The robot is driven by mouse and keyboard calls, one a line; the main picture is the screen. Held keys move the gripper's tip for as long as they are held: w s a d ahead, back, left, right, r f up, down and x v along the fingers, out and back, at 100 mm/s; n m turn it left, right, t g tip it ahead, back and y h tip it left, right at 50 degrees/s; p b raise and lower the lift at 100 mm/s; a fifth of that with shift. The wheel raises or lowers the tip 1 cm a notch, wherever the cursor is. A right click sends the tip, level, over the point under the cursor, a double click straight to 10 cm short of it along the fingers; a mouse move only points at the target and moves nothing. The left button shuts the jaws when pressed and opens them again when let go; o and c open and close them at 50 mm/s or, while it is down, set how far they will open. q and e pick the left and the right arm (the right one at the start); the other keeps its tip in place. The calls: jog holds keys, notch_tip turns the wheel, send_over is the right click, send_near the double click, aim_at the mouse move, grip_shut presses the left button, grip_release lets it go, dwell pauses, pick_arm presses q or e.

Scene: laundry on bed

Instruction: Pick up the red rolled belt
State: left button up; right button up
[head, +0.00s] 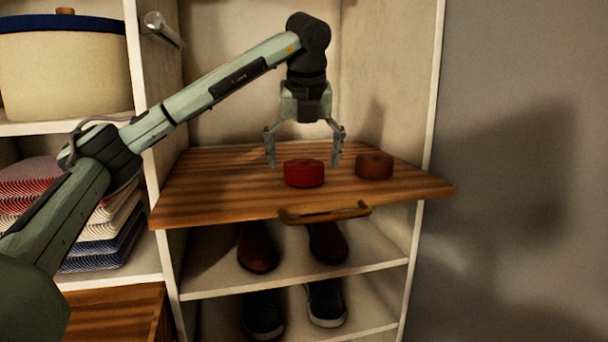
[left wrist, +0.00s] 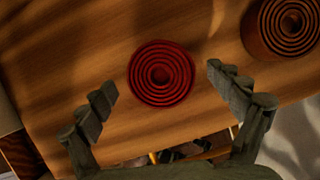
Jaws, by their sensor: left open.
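The red rolled belt (head: 304,174) lies flat on a pulled-out wooden board (head: 215,192) in the wardrobe. In the left wrist view the red rolled belt (left wrist: 161,73) is a round coil near the top middle. My left gripper (head: 304,162) points down above the board, open and empty. In the left wrist view its fingers (left wrist: 163,92) stand to the left and right of the belt, apart from it. I cannot tell the exact height of the fingertips over the board. My right gripper is not in view.
A brown rolled belt (head: 374,166) lies close by on the right and shows in the left wrist view (left wrist: 284,27). The board has a front handle (head: 325,213). Shoes (head: 258,247) stand on shelves below. Folded cloths (head: 113,233) and a lidded basket (head: 66,75) are left.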

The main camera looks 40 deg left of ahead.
pick_arm(q)
jog(key=shift+f, duration=0.15)
jog(key=c, duration=1.4)
jog(key=shift+o, duration=0.2)
